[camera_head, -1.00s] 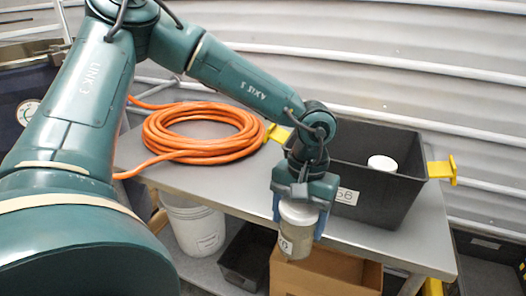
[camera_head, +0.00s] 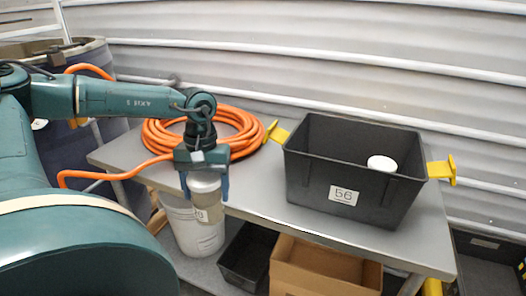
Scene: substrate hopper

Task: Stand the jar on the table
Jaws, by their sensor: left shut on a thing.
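My left gripper (camera_head: 203,184) points down and is shut on a jar (camera_head: 206,205) with a pale lid and a label on its side. The jar is upright, in front of the coiled orange hose, near the front edge of the grey table (camera_head: 262,205). I cannot tell whether its base touches the table or hangs clear of it. My right gripper is not in view.
A black bin (camera_head: 310,190) labelled 56, with yellow handles and a white-lidded thing (camera_head: 382,164) inside, stands on the table's right. An orange hose (camera_head: 238,125) lies coiled behind my gripper. A white bucket (camera_head: 195,236) and cardboard box (camera_head: 315,268) are below.

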